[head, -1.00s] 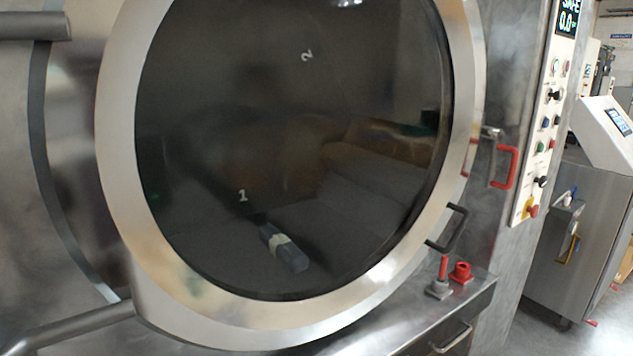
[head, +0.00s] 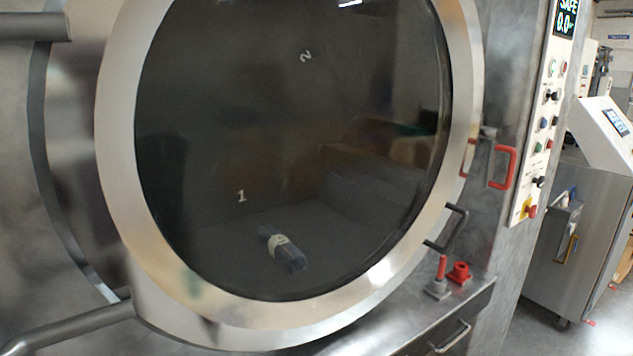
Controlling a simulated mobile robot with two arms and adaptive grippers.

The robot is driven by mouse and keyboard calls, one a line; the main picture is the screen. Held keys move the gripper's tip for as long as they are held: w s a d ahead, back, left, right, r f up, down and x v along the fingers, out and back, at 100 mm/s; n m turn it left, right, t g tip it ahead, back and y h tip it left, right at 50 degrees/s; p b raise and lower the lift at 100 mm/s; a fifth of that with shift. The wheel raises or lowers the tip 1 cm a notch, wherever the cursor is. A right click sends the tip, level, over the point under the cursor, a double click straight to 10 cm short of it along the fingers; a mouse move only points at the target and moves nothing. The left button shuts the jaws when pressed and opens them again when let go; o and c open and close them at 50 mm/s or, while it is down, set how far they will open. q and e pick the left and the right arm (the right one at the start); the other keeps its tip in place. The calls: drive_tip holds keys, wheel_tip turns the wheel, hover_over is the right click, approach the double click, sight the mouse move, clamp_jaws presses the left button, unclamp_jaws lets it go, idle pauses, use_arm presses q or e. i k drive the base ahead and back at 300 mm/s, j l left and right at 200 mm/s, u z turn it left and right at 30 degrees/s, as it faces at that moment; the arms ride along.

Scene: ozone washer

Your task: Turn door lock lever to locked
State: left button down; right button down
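The large round door (head: 118,160) is flush in its frame, with a dark glass window (head: 300,130). A red U-shaped handle (head: 505,167) sits at the right of the door rim, on a metal mount (head: 488,132). A red part (head: 466,160) also shows to its left, over the rim. A small upright red lever (head: 441,268) on a grey base stands on the ledge below. I see no label telling which one is the door lock lever. A black handle (head: 452,228) is on the lower right rim. Neither gripper is in view.
A red knob (head: 460,271) is beside the small lever, above a drawer with a metal handle (head: 452,338). A control panel (head: 540,130) with buttons and a display (head: 566,18) is at the right. A grey cabinet (head: 560,240) stands beyond. A bluish object (head: 288,258) shows through the glass.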

sight(493, 133)
drive_tip(key=z, duration=0.95)
